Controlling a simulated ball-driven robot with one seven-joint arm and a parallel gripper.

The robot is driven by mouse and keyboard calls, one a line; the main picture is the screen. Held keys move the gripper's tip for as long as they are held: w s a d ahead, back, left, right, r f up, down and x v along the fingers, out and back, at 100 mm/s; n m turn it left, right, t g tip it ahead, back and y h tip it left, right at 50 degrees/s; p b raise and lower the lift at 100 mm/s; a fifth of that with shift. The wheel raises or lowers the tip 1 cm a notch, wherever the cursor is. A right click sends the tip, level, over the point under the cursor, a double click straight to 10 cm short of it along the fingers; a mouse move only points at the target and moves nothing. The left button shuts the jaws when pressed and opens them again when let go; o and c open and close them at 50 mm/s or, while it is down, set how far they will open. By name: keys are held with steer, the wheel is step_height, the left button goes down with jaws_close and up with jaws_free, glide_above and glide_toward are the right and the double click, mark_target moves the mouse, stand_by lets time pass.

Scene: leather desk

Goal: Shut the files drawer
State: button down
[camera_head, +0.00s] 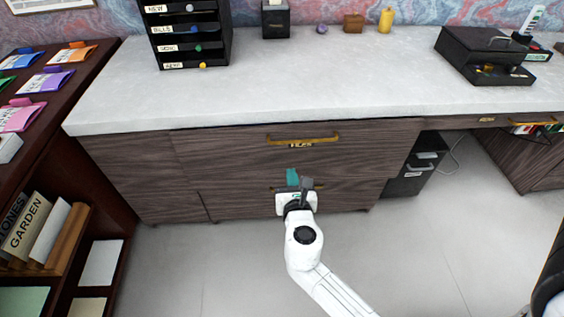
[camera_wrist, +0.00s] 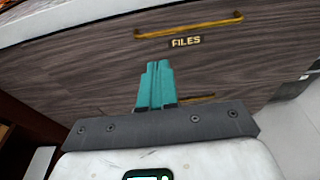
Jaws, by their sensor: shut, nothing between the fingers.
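The files drawer (camera_head: 235,150) has a dark wood front with a brass handle (camera_head: 303,139) and a small FILES label (camera_head: 301,146) under it. Its front looks flush or nearly flush with the cabinet; I cannot tell if a small gap is left. It also fills the upper part of the wrist view (camera_wrist: 90,75), with the handle at the top. My gripper (camera_head: 299,179) is in front of the cabinet, below the FILES label, its teal fingers (camera_wrist: 156,82) shut and empty. I cannot tell whether the fingertips touch the front. My gripper partly hides a lower handle (camera_head: 318,186).
The pale desktop (camera_head: 300,75) overhangs the drawer. A dark bookcase (camera_head: 115,215) stands at the left, and a dark cabinet (camera_head: 411,178) stands under the desk at the right. The grey floor (camera_head: 420,260) is open in front.

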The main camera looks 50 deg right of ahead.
mark_target(286, 143)
steer(key=b+x, duration=0.2)
steer(key=x, duration=1.1)
steer(key=shift+d+f, duration=0.15)
steer(key=shift+w, duration=0.1)
